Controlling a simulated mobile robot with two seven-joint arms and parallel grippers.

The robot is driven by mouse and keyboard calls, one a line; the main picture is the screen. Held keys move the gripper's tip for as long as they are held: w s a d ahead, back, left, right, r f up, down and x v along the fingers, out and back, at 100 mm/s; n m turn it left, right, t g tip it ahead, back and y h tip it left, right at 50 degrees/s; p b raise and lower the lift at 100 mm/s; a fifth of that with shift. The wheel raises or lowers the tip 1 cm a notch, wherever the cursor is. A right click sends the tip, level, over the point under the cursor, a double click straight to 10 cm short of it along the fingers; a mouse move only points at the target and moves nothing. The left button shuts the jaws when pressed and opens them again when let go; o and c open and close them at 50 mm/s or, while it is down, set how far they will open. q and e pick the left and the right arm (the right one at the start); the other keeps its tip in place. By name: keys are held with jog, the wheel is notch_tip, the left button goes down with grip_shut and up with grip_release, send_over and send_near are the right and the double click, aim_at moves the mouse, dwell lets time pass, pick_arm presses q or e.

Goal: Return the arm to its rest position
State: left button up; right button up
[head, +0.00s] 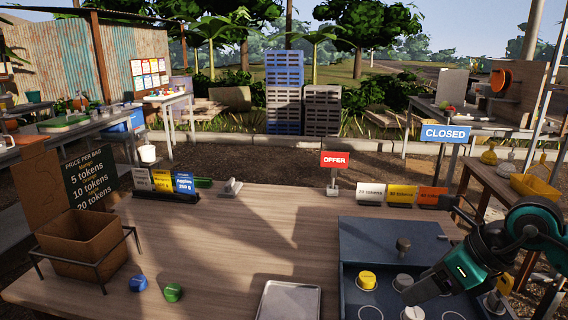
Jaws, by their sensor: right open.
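My right arm comes in from the right edge, with its teal and black links over the right end of the wooden table (215,240). Its gripper (418,293) points down and left, low over the blue token tray (375,236), and looks empty. The fingertips are small and partly hard to make out. The arm hides part of the tray's right side. My left gripper is not in view.
A brown box (85,245) in a wire stand is at the table's left. Blue (138,283) and green (173,292) tokens lie near the front. A metal tray (290,302) is front centre. An OFFER sign (334,160) and token cards (401,194) line the back. The table's middle is clear.

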jog(key=s+a+r+m+t+y, duration=0.1)
jog(key=a+r+m+t+y, duration=0.2)
jog(key=a+r+y, duration=0.3)
jog(key=a+r+m+t+y, duration=0.3)
jog(key=a+m+y, duration=0.15)
jog(key=a, duration=0.45)
jog(key=w+d+f+m+t+h, duration=0.1)
jog(key=d+f+m+t+h, duration=0.1)
jog(key=d+m+t+h, duration=0.65)
jog(key=w+d+f+m+t+h, duration=0.15)
jog(key=m+h, duration=0.45)
jog(key=m, duration=0.8)
jog(key=s+d+f+m+g+h, duration=0.35)
jog(key=f+m+g, duration=0.2)
jog(key=f, duration=0.25)
jog(key=s+a+f+m+g+y, duration=0.1)
jog(key=s+a+f+m+g, duration=0.2)
jog(key=s+f+g, duration=0.5)
jog(key=s+a+f+m+g+y, duration=0.25)
jog(key=s+f, duration=0.35)
jog(key=s, duration=0.5)
jog(key=w+a+f+n+t+y+p, duration=0.1)
jog(key=w+a+f+t+p, duration=0.1)
jog(key=w+f+t, duration=0.4)
jog(key=shift+w+a+f+t, duration=0.25)
jog(key=shift+w+f+t, duration=0.1)
jog(key=shift+w, duration=0.65)
